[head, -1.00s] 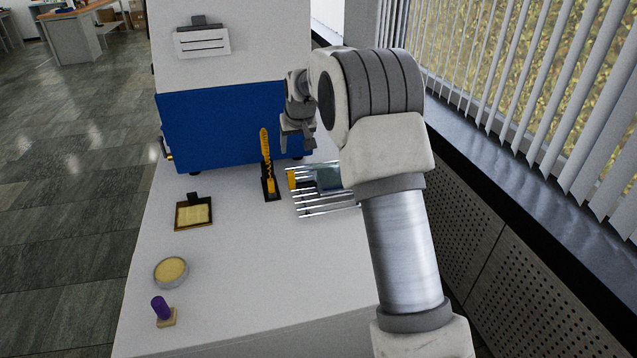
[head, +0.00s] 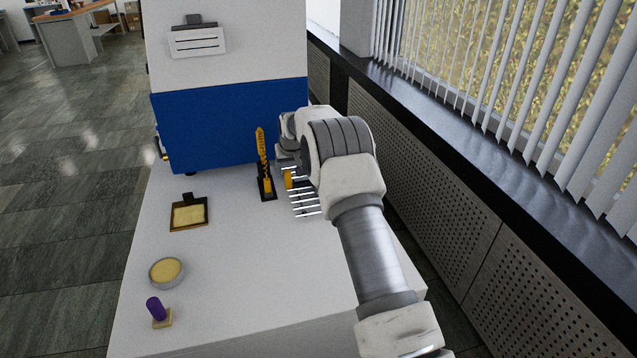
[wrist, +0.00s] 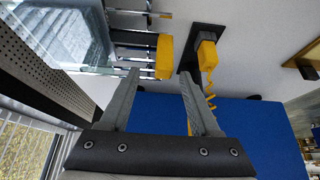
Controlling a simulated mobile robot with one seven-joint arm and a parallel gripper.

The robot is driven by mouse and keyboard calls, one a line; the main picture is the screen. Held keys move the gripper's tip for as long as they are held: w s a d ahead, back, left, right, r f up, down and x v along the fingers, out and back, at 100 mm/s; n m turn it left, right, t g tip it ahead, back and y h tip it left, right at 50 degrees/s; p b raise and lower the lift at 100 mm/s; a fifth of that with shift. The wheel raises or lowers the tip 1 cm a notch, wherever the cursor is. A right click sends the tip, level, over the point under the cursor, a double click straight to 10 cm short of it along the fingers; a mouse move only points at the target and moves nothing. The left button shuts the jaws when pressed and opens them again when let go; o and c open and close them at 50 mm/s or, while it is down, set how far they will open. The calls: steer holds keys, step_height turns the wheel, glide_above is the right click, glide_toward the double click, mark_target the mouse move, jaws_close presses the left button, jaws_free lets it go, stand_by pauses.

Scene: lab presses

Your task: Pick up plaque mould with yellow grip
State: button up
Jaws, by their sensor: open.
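The yellow grip (wrist: 165,57) is a small upright block at the end of a rack of metal rods. In the head view the yellow grip (head: 288,179) shows at the left end of the rods, partly behind my arm. A clear, pale glassy block (wrist: 62,35) sits by the rods; I cannot tell how it joins the grip. My gripper (wrist: 159,72) is open and empty, its two fingertips just short of the yellow grip, which lies roughly between them in the picture. In the head view my gripper is mostly hidden by the arm.
A blue and white machine (head: 215,128) stands behind. A framed yellow plate (head: 188,213), a round dish (head: 166,272) and a purple-handled stamp (head: 156,309) lie left. The front middle of the white table (head: 250,280) is clear.

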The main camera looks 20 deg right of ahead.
mark_target(287, 177)
steer(key=x, duration=0.3)
steer(key=shift+s+a+f, duration=0.1)
steer(key=shift+a+f, duration=0.1)
steer(key=shift+f, duration=0.3)
steer(key=shift+w+f, duration=0.45)
steer(key=shift+f, duration=0.15)
jaws_close()
steer(key=shift+r, duration=0.15)
